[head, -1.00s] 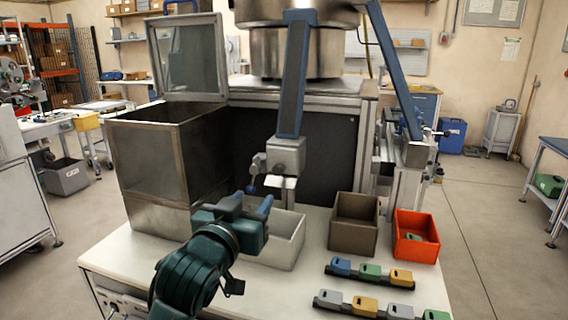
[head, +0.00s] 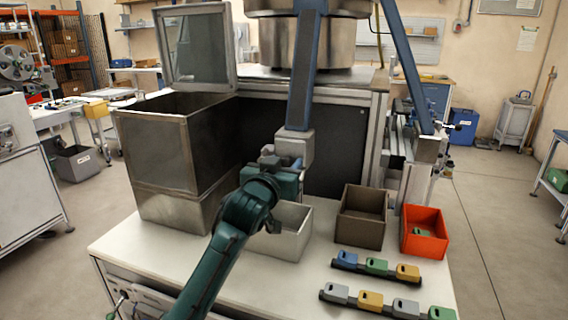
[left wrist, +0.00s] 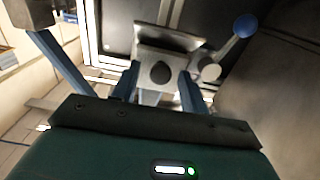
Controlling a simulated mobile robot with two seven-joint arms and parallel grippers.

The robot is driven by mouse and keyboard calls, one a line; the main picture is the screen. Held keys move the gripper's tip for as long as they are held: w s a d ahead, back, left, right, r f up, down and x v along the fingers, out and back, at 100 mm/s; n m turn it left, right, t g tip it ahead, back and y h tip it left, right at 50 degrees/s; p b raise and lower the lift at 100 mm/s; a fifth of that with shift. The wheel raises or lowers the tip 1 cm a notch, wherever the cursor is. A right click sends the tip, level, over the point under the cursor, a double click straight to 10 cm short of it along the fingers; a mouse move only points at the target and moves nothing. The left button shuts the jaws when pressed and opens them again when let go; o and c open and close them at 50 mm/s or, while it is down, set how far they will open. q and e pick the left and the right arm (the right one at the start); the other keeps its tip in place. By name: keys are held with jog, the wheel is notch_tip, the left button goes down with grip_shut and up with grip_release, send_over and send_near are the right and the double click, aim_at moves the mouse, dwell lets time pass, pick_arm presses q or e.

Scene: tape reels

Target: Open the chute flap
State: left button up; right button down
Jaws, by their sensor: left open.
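A blue chute (head: 303,75) slopes down from the steel bowl to a grey end block (head: 296,146). My left gripper (head: 280,163) is at this block, in front of its lower part, and hides the flap in the head view. In the left wrist view, a grey metal plate with a dark round knob (left wrist: 160,73), apparently the flap, lies ahead. The open fingers of my left gripper (left wrist: 157,88) stand either side of the knob; I cannot tell whether they touch it. A lever with a blue ball (left wrist: 245,25) sticks out to the right. My right gripper is not in view.
A light grey bin (head: 290,240) stands below the chute, partly behind my left arm. A brown bin (head: 361,222) and an orange bin (head: 424,236) stand to its right. A tall metal box (head: 165,165) with a raised lid is close on the left. Rows of coloured blocks lie in front.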

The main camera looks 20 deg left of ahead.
pick_arm(q)
jog(key=shift+w, duration=0.1)
jog(key=shift+c, duration=0.3)
grip_shut()
